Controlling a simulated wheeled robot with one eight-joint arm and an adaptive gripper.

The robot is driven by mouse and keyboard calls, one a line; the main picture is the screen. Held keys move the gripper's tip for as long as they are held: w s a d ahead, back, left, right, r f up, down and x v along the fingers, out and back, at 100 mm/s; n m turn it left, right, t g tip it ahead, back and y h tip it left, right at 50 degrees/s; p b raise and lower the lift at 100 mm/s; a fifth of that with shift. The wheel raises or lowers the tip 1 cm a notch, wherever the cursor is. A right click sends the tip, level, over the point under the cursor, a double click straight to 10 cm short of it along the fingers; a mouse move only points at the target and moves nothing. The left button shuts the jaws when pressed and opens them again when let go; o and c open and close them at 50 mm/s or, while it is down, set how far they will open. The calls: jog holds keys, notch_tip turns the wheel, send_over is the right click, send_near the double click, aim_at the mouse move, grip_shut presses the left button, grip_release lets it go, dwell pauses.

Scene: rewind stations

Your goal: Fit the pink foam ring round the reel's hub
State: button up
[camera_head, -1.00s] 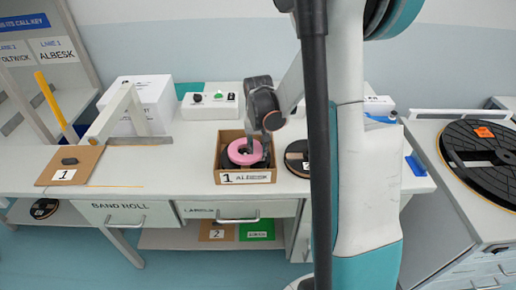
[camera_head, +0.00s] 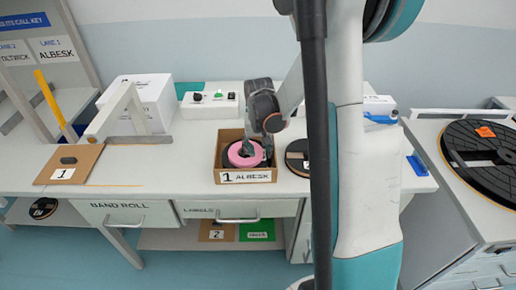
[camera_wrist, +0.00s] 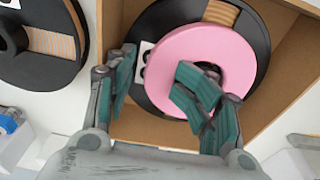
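The pink foam ring (camera_head: 236,157) is in the cardboard box on the bench, over a black reel. In the wrist view the ring (camera_wrist: 168,62) lies across the reel's face (camera_wrist: 143,88), offset toward my gripper, with tan winding showing beyond it. The right finger covers much of its hole, so I cannot tell whether it sits round the hub. My gripper (camera_wrist: 160,92) is open, one finger outside the ring with a gap and the other over its hole. In the head view my gripper (camera_head: 258,152) reaches into the box from above.
The box (camera_head: 247,177) reads "1 ALBESK". Another reel (camera_wrist: 38,42) lies close beside it, partly behind my arm in the head view (camera_head: 296,157). A white control box (camera_head: 210,105) stands behind. A large reel (camera_head: 482,160) lies on the right-hand cabinet.

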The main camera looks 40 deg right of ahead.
jog(key=shift+w+r, duration=0.1)
jog(key=shift+r+p, duration=0.25)
jog(key=shift+p, duration=0.1)
notch_tip(320, 180, up, 13)
jog(key=s+p, duration=0.1)
jog(key=p, duration=0.3)
jog(key=shift+a+f, duration=0.2)
jog(key=shift+a, duration=0.2)
jog(key=a+r+t, duration=0.1)
jog(key=a+r, duration=0.3)
jog(key=r, duration=0.6)
jog(key=a+r+t, duration=0.1)
jog(key=a+r, duration=0.3)
jog(key=r, duration=0.6)
jog(key=s+a+f+n+t, duration=0.2)
jog(key=s+a+f+n, duration=0.1)
jog(key=s, duration=0.5)
jog(key=s+a+f+n+t, duration=0.2)
jog(key=s+a+f+n, duration=0.1)
jog(key=s+a+f, duration=0.3)
jog(key=s+a, duration=0.2)
jog(key=s, duration=0.1)
jog(key=shift+f+n+y, duration=0.15)
jog(key=shift+n+y, duration=0.15)
jog(key=shift+y, duration=0.1)
